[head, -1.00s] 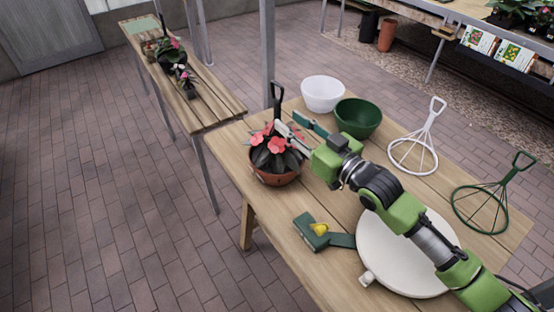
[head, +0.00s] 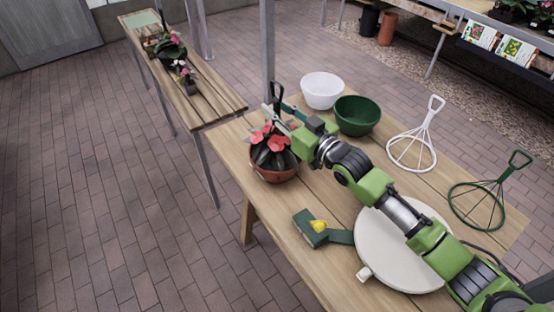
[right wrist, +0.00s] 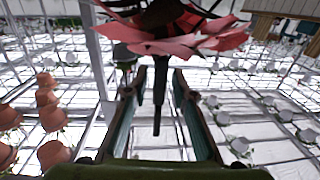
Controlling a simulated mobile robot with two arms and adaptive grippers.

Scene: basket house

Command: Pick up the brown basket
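The brown basket (head: 274,174) stands on the near wooden table, holding dark leaves and red flowers. Its dark upright handle (head: 277,96) rises behind the flowers and ends in a loop. My right gripper (head: 276,113) is at the handle, above and behind the flowers. In the right wrist view the open fingers (right wrist: 157,105) stand on both sides of the dark handle rod (right wrist: 158,95), with gaps visible beside it. Red petals (right wrist: 180,40) fill the top of that view. My left gripper is not in view.
A white bowl (head: 321,90) and a green bowl (head: 357,115) stand behind my right arm. White (head: 411,155) and green (head: 478,207) wire hangers stand to the right. A round cream disc (head: 385,262) and a green tool (head: 312,227) lie in front.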

